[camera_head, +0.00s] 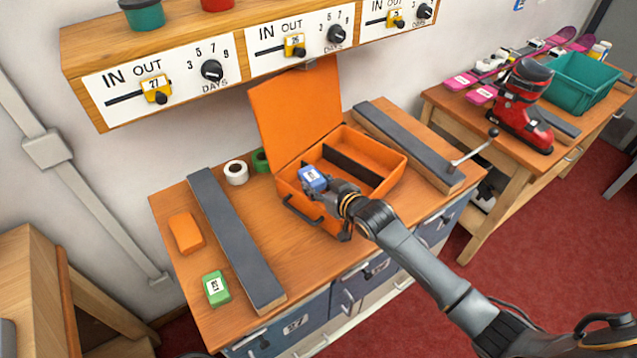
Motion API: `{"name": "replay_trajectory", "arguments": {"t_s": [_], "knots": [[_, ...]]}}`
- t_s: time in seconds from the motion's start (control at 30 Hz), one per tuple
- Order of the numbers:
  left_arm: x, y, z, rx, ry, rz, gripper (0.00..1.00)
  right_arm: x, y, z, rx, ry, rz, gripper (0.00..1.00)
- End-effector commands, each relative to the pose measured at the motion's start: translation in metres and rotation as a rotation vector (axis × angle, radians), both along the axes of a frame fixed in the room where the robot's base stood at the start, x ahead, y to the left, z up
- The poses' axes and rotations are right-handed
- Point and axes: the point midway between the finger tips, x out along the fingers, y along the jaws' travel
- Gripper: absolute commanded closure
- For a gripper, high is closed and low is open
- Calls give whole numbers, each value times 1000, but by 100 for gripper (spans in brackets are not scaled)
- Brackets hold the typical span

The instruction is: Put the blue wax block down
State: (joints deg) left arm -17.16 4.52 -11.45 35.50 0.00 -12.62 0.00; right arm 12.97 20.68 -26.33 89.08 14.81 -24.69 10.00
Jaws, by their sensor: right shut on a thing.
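The blue wax block (313,177), with a white label on top, is held by my right gripper (326,185). The gripper is shut on it, at the left part of an open orange case (388,181) on the wooden bench (168,212). I cannot tell whether the block touches the case floor. The case's lid stands up at the back, and a dark divider runs inside it. My gripper and wrist hide part of the case's front wall. My left gripper is not in view.
An orange block (186,232) and a green block (216,288) lie left of a long grey bar (235,240). Another grey bar (405,142) lies right of the case. White tape (236,172) stands behind. A red boot (523,105) and teal bin (583,82) are on the right table.

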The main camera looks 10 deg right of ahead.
Motion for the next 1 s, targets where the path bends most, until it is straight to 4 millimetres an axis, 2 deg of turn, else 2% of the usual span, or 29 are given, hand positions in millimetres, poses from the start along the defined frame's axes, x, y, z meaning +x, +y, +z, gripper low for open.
{"name": "replay_trajectory", "arguments": {"t_s": [0.5, 0.53, 0.57, 0.87, 1.0], "knots": [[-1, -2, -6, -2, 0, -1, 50, 0, 0, -12, 1, 0, 0, 90], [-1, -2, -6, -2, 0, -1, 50, 0, 0, -12, 1, 1, 0, 51], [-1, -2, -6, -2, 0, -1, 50, 0, 0, -12, 1, 1, 0, 48], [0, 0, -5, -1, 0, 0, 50, -1, 0, -11, 1, 2, 1, 48], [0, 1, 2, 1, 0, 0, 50, -1, 1, 2, 2, 1, 1, 48]]}}
